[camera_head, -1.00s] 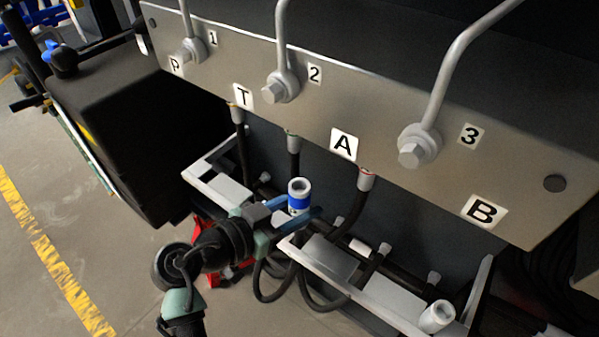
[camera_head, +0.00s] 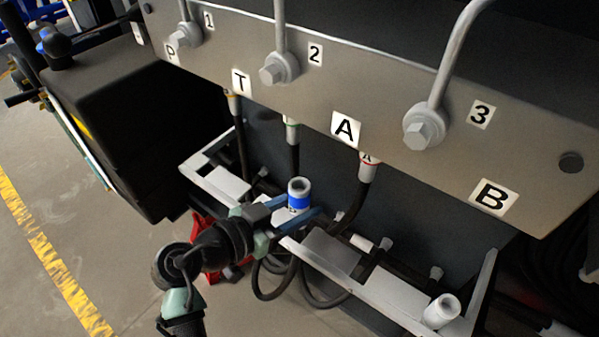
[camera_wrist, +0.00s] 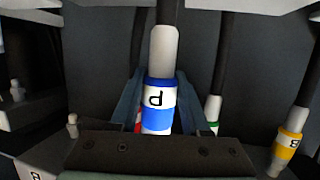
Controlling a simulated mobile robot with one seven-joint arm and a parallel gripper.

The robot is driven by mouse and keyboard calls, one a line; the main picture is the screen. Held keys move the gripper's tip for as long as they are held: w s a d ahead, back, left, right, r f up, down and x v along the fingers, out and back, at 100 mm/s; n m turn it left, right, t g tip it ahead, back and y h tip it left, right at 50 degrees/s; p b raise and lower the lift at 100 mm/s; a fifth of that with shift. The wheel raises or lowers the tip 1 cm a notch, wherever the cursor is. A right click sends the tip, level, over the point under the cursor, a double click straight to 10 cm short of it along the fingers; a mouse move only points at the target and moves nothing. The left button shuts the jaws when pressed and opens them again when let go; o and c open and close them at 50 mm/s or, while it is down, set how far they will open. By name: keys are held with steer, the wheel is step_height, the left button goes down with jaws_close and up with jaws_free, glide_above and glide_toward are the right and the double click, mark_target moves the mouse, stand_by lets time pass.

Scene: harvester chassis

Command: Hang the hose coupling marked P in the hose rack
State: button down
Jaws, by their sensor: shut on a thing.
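The hose coupling marked P (camera_head: 299,193) is a pale cylinder with a blue band. The wrist view shows its P label above the blue band (camera_wrist: 157,116), between the two fingers. My gripper (camera_head: 300,212) is shut on this coupling, which stands roughly upright over the hose rack. The hose rack (camera_head: 331,250) is a long light-grey frame with slots, below the labelled panel. My gripper hides part of the rack. I cannot tell whether the coupling touches it.
The panel (camera_head: 440,165) with labels T, A and B overhangs the rack. Red-banded (camera_head: 368,168) and green-banded (camera_head: 291,130) hose ends hang under it. A white fitting (camera_head: 441,311) sits at the rack's right end. A black box (camera_head: 140,130) stands left. Hoses loop below.

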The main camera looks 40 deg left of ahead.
mark_target(296, 234)
steer(key=shift+f+b, duration=1.05)
steer(key=shift+f, duration=0.2)
stand_by(0.6)
steer(key=shift+f+b, duration=2.45)
steer(key=shift+f, duration=0.05)
steer(key=shift+c, duration=1.6)
jaws_free()
steer(key=shift+f, duration=0.2)
steer(key=shift+d, duration=0.1)
steer(key=shift+s+f, duration=0.1)
steer(key=shift+f, duration=0.05)
steer(key=v, duration=0.4)
steer(key=p+v, duration=0.1)
steer(key=v, duration=0.3)
steer(key=p+v, duration=0.1)
steer(key=v, duration=0.4)
steer(key=shift+a+r, duration=0.2)
steer(key=shift+r, duration=0.25)
